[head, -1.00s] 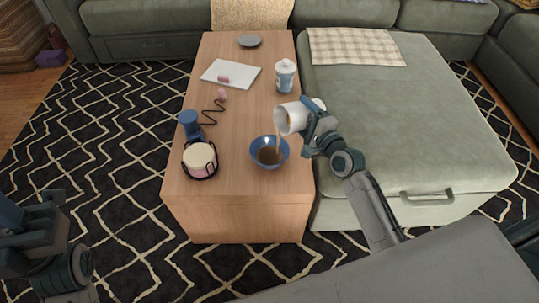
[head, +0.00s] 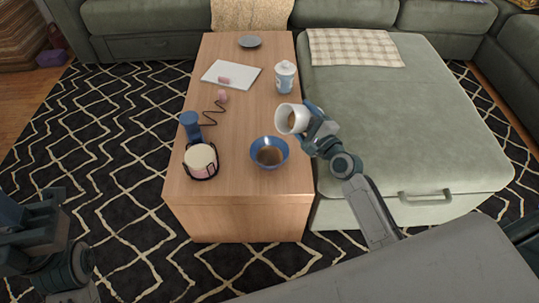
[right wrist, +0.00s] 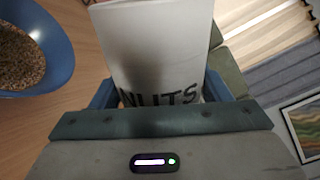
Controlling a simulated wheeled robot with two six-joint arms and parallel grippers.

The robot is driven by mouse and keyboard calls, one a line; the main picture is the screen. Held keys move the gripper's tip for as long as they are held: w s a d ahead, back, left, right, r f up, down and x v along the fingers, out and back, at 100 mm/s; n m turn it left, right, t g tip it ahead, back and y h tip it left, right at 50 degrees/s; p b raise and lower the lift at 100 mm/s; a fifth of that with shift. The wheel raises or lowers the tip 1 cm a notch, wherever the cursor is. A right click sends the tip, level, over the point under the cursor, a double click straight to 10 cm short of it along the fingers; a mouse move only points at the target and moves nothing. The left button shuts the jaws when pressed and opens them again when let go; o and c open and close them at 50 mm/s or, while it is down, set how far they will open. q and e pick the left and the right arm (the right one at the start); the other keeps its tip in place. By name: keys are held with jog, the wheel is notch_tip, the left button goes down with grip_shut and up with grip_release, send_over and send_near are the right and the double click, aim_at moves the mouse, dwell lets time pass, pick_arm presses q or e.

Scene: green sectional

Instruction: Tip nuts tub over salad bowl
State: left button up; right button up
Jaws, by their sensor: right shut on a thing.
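The white nuts tub (head: 284,124) is held at the right side of the wooden table, above and behind the bowl, its mouth turned toward the head camera with brown contents inside. My right gripper (head: 309,127) is shut on it. In the right wrist view the tub (right wrist: 155,50) shows the word NUTS between the fingers. The blue salad bowl (head: 257,160) stands upright on the table with brown bits in it; it also shows in the right wrist view (right wrist: 62,62). No stream falls between tub and bowl. My left gripper (head: 40,225) is away over the rug, its jaws unclear.
On the wooden table (head: 235,195) are a pink-and-cream round container (head: 200,160) in a dark holder, a blue cylinder (head: 190,123) with a cord, a white-and-blue canister (head: 285,78), a white board (head: 245,75) and a grey dish (head: 250,41). A green ottoman (head: 420,130) adjoins the right side.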

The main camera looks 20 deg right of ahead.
jog(key=r+m+p, duration=0.1)
jog(key=d+r+m+p, duration=0.1)
jog(key=p, duration=0.1)
jog(key=d+r+m+p, duration=0.1)
jog(key=shift+w+m, duration=0.25)
jog(key=shift+m, duration=0.15)
jog(key=shift+d+r+m+p, duration=0.15)
jog(key=shift+d+m+p, duration=0.2)
jog(key=shift+m+p, duration=0.25)
jog(key=shift+w+d+m, duration=0.1)
jog(key=shift+m, duration=0.2)
jog(key=shift+d+r+m, duration=0.15)
jog(key=shift+m, duration=0.15)
jog(key=m+p, duration=0.1)
jog(key=d+r+m+p, duration=0.2)
jog(key=m, duration=0.1)
jog(key=shift+w+d+r+p, duration=0.1)
jog(key=shift+w+r+p, duration=0.2)
jog(key=shift+p, duration=0.1)
jog(key=shift+d+m, duration=0.2)
jog(key=shift+m, duration=0.3)
jog(key=shift+f, duration=0.1)
